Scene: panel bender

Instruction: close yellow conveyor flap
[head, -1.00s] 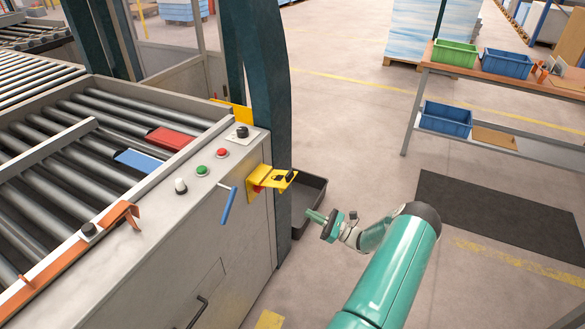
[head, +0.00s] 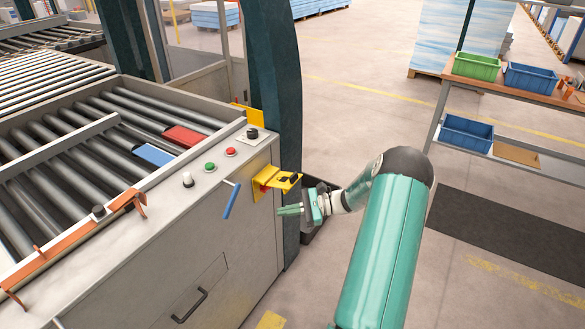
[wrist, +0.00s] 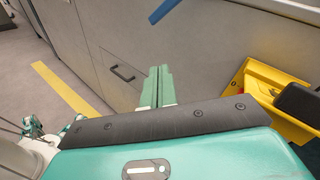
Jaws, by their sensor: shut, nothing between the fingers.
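A yellow part (head: 268,182) juts out from the end face of the conveyor cabinet (head: 225,215), like a flap standing open, with a black piece on its top and a bit of red at its base. In the wrist view the yellow part (wrist: 285,118) is at the right, apart from the fingers. My gripper (head: 279,210) is shut and empty, just below the yellow part and close to the cabinet wall. In the wrist view my gripper's fingers (wrist: 160,75) lie together in front of the grey wall. I cannot tell whether they touch it.
A blue lever (head: 231,200) sticks out from the cabinet's front side. A dark green post (head: 278,110) rises behind the yellow part. A black bin (head: 317,228) stands behind my wrist. A shelf (head: 520,95) with bins is at the right. Open floor lies between.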

